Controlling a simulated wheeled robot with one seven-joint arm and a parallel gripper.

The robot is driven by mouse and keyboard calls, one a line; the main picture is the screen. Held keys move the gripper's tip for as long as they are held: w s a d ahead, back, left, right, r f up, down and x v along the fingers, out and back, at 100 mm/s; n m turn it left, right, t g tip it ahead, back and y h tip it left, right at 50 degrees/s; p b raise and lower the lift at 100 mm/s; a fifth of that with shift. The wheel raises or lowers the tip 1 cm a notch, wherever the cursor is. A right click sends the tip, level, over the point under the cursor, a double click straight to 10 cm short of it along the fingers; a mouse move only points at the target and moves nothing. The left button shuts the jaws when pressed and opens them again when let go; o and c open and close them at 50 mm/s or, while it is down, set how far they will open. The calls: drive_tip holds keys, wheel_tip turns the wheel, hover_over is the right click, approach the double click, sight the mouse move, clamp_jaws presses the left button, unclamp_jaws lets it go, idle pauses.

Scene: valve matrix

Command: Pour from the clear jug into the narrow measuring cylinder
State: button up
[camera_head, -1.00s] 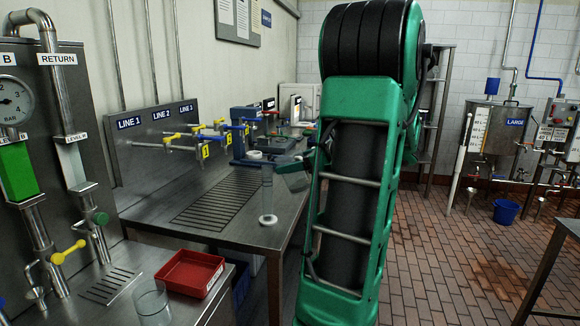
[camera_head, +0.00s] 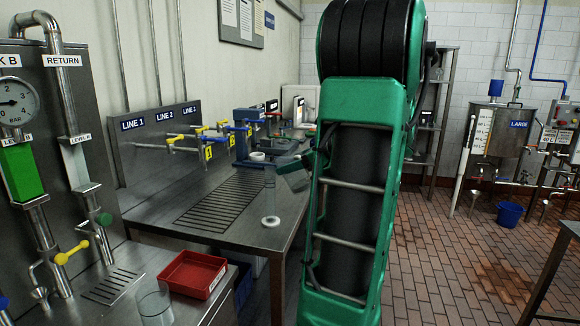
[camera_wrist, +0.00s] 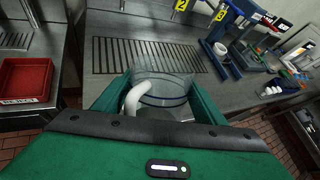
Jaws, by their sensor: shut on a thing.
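My gripper (camera_wrist: 162,88) is shut on the clear jug (camera_wrist: 172,82), which sits between its two green fingers in the wrist view. The jug has a white curved handle (camera_wrist: 134,98) and a thin blue ring. In the head view my arm hides the jug and most of the gripper; a small dark green part shows left of the arm. The narrow measuring cylinder (camera_head: 270,190) is clear with a pale round base and stands upright near the right edge of the steel bench, left of my arm. I cannot make out the cylinder in the wrist view.
The steel bench (camera_head: 235,238) has a drain grate and taps on its back panel. A red tray (camera_head: 192,274) and a clear beaker (camera_head: 155,306) stand at lower left. A blue stand (camera_head: 250,135) is farther back. Bare bench surrounds the cylinder.

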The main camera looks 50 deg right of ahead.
drive_tip(key=shift+w+a+r+n+g, duration=0.2)
drive_tip(key=shift+w+r+g, duration=0.15)
drive_tip(key=shift+w+g, duration=0.2)
drive_tip(key=shift+w+a+r+n+g, duration=0.1)
drive_tip(key=shift+w+a+r+g, duration=0.15)
drive_tip(key=shift+w+g, duration=0.25)
idle(1.3)
drive_tip(key=shift+w+r+n+g+h, duration=0.2)
drive_tip(key=shift+r+g+h, duration=0.25)
drive_tip(key=shift+g, duration=0.45)
drive_tip(key=shift+w+r+n+g+h, duration=0.1)
drive_tip(key=shift+r+n+g+h, duration=0.25)
drive_tip(key=shift+r+g, duration=0.35)
idle(0.4)
drive_tip(key=shift+w+a+r+n+g+h, duration=0.15)
drive_tip(key=shift+w+r+g+h, duration=0.1)
drive_tip(key=shift+g, duration=0.55)
drive_tip(key=shift+w+a+r+n+g+h, duration=0.1)
drive_tip(key=shift+w+r+n+g+h, duration=0.15)
drive_tip(key=shift+g, duration=0.6)
drive_tip(key=shift+w+a+r+n+g+h, duration=0.1)
drive_tip(key=shift+w+a+r+g+h, duration=0.15)
drive_tip(key=shift+g, duration=0.55)
